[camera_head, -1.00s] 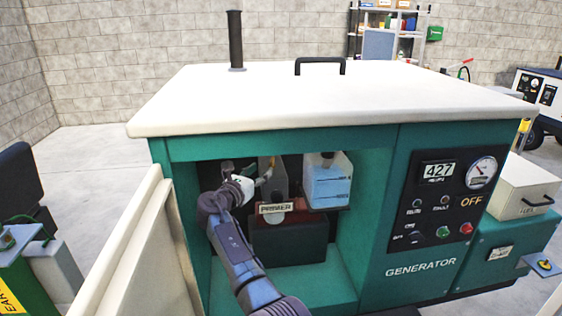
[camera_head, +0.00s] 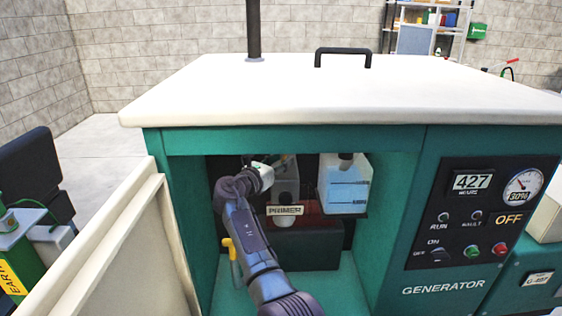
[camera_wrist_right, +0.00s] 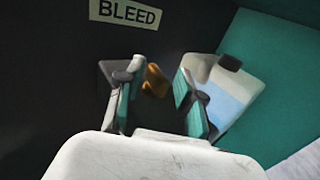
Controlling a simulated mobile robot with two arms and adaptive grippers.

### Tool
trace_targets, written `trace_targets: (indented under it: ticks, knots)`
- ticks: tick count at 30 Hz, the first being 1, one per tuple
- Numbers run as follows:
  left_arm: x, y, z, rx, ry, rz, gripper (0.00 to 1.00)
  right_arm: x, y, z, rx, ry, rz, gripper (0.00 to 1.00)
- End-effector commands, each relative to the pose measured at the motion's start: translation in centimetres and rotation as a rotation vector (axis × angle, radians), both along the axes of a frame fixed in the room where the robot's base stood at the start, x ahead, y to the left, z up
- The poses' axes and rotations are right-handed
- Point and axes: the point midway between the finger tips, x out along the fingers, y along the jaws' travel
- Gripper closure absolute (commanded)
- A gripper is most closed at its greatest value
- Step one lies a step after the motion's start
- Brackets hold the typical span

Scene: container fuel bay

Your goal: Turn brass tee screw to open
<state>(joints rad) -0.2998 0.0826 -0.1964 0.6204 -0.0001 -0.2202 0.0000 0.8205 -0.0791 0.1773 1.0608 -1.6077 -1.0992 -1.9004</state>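The brass tee screw (camera_wrist_right: 155,80) shows in the right wrist view as a small blurred orange-brown piece in front of a dark wall. My right gripper (camera_wrist_right: 153,92) is open, with one finger on each side of the screw in the picture. I cannot tell whether either finger touches it. In the head view my right gripper (camera_head: 272,168) is inside the generator's open bay, at the upper left, beside the PRIMER label (camera_head: 285,210). The screw is not clear there, hidden by my gripper and wrist. My left gripper is not in view.
A BLEED label (camera_wrist_right: 125,13) is above the screw. A translucent tank with blue liquid (camera_head: 344,185) hangs to the right in the bay. A yellow handle (camera_head: 232,248) is low on the left. An open door panel (camera_head: 120,250) stands left; the control panel (camera_head: 480,215) is right.

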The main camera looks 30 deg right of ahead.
Motion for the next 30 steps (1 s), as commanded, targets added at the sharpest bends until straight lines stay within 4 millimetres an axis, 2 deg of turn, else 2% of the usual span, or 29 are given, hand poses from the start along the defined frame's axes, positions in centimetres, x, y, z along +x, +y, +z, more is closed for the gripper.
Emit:
trace_targets:
  ticks: [1, 5, 6, 30]
  knots:
    - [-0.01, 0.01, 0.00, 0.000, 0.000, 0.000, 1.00, 0.00, -0.02, -0.01, 0.000, 0.000, 0.000, 0.76]
    - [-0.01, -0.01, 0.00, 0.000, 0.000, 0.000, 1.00, 0.00, -0.03, -0.02, 0.000, 0.000, 0.000, 0.98]
    - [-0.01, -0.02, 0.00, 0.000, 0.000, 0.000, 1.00, -0.01, -0.04, -0.02, 0.000, 0.000, 0.000, 1.00]
    - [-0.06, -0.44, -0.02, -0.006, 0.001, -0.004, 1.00, -0.12, -0.19, -0.12, 0.000, 0.002, -0.005, 1.00]
